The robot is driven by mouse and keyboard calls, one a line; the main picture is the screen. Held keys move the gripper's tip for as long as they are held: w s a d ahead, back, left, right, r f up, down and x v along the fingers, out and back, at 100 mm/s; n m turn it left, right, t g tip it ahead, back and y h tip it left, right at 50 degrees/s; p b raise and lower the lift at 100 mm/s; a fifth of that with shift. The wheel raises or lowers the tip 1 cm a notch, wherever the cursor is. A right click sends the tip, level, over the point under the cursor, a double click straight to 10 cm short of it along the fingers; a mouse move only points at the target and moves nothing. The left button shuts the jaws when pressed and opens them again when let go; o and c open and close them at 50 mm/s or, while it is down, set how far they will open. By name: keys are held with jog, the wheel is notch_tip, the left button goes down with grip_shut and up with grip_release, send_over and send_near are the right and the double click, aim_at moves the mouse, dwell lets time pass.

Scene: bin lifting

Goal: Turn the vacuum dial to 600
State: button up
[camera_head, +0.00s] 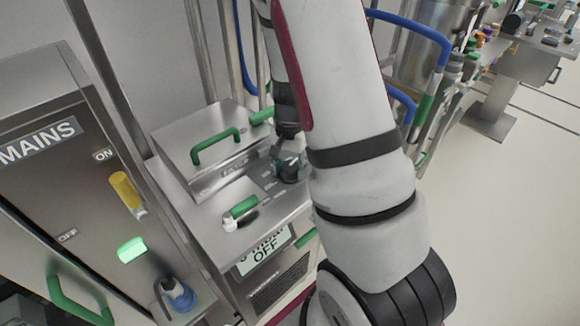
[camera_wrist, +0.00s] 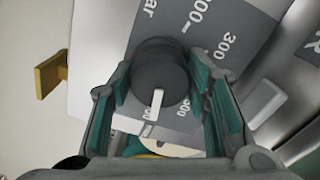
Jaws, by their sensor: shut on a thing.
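The vacuum dial is a dark round knob (camera_wrist: 150,62) with a white pointer mark (camera_wrist: 156,106). In the wrist view the pointer aims toward the bottom of the picture, near partly hidden numbers. The grey scale plate (camera_wrist: 255,32) shows "300" at the right and another number ending in "00" at the top. My gripper (camera_wrist: 164,82) has its teal-padded fingers on both sides of the knob and is shut on it. In the head view the dial (camera_head: 291,172) sits on top of the steel unit, with my gripper (camera_head: 283,158) at it and my arm partly covering the area.
The MAINS cabinet (camera_head: 55,160) is at the left. Open floor (camera_head: 500,220) lies to the right.

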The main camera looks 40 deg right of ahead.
aim_at(289, 166)
jog(key=shift+m, duration=0.3)
jog(key=o, duration=1.2)
jog(key=shift+c, duration=0.2)
jog(key=shift+r, duration=0.15)
notch_tip(289, 166, up, 12)
